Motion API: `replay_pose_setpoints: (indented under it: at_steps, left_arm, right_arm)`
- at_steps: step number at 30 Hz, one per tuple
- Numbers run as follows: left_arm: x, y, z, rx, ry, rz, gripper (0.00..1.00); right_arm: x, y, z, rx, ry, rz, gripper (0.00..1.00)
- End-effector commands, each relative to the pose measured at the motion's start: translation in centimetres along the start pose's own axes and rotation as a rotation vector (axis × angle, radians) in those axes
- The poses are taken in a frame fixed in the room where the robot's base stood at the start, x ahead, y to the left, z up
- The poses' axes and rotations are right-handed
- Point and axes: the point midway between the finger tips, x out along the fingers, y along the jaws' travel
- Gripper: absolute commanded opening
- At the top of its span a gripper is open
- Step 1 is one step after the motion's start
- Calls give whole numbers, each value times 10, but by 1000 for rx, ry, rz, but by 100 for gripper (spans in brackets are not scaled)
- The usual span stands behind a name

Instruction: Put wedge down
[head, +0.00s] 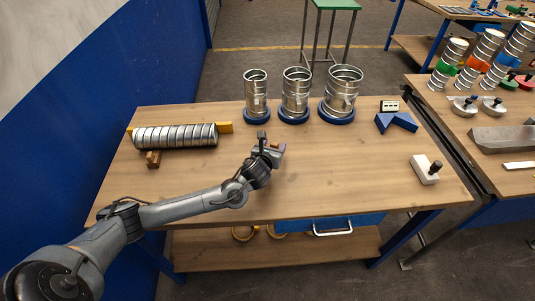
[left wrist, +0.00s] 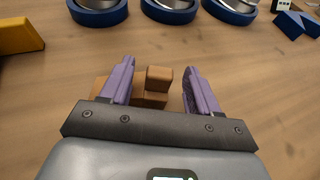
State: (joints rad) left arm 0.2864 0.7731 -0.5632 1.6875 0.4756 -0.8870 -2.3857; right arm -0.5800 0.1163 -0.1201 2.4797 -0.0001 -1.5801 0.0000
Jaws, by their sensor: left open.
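A brown wooden wedge (left wrist: 157,82) with a stepped shape shows in the left wrist view, between and behind the purple fingers. It appears to rest on the table, partly hidden by the gripper. My left gripper (left wrist: 154,88) is open around it, with a gap visible on the wedge's right side. In the head view my left gripper (head: 275,150) is low over the middle of the table, and the wedge there is hidden behind it. Another brown wedge (head: 153,159) sits at the front of the spiral duct (head: 175,135) on the left. My right gripper is not in view.
Three metal duct pieces (head: 296,95) stand on blue rings along the back of the table. A yellow bar (head: 225,127) lies behind the spiral duct. A blue angled block (head: 397,122) and a white block with a black knob (head: 425,171) are at right. The front middle is clear.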

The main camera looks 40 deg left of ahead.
Motion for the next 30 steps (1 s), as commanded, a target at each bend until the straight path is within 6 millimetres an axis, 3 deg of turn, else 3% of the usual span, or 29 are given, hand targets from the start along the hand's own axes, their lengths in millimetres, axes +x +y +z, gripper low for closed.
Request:
replay_pose_setpoints:
  at_steps: [6, 12, 18, 30]
  left_arm:
    - [-42, -1, 1, 2, -2, -3, 61]
    - [-69, -1, 1, 1, -2, -2, 61]
    - [-81, 0, 0, 0, 0, -1, 61]
    - [-83, 0, 0, -1, 0, -1, 61]
  right_arm:
    - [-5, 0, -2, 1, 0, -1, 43]
    - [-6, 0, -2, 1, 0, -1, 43]
    - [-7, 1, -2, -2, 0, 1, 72]
    - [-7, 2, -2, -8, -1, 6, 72]
